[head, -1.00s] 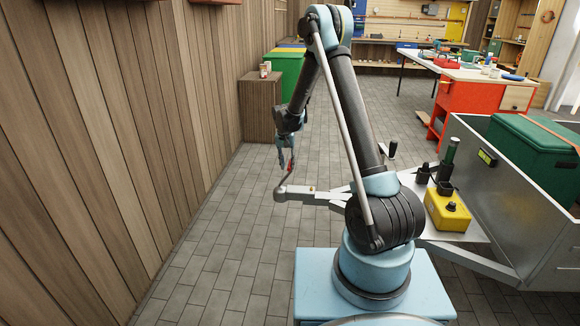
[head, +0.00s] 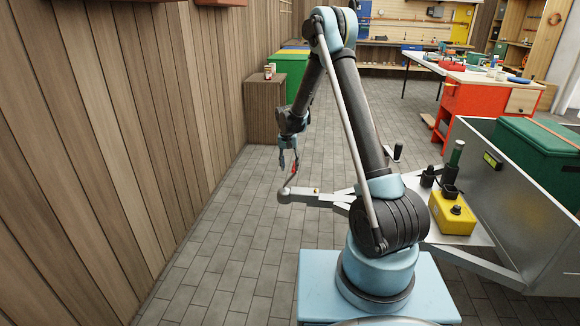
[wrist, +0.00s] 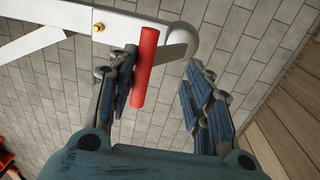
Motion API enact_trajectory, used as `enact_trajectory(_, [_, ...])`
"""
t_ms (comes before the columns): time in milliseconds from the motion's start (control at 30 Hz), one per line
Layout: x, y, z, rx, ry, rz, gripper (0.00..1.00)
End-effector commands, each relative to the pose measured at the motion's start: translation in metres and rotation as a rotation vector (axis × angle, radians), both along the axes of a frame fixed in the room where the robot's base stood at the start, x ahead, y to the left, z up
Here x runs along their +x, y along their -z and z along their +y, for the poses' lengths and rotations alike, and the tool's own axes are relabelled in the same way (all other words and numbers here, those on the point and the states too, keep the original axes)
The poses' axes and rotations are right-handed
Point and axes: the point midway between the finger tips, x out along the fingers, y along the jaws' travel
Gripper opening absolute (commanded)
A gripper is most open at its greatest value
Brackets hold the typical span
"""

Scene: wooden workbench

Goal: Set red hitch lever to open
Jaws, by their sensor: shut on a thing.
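The red hitch lever (wrist: 145,65) shows in the wrist view as a red rod-shaped grip on a flat metal arm, at the end of the pale trailer drawbar. My gripper (wrist: 155,85) is shut on the lever; the grip lies along the inner side of the left finger, and a gap shows toward the right finger. In the head view my gripper (head: 289,163) hangs over the hitch coupler (head: 284,195), with the small red lever (head: 294,168) at its fingertips. The exact contact is too small to tell there.
The trailer (head: 525,200) stands at right, carrying a green box (head: 540,150). A plank wall (head: 110,150) runs along the left. The tiled floor (head: 225,240) between is clear.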

Motion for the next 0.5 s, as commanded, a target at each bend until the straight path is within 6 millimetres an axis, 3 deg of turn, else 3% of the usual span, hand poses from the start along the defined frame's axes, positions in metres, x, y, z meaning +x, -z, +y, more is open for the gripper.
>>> enact_trajectory(167, [-0.001, -0.013, 0.004, 0.004, -0.003, 0.002, 0.35])
enact_trajectory(500, [0.0, -0.075, 0.007, 0.002, -0.002, 0.001, 0.35])
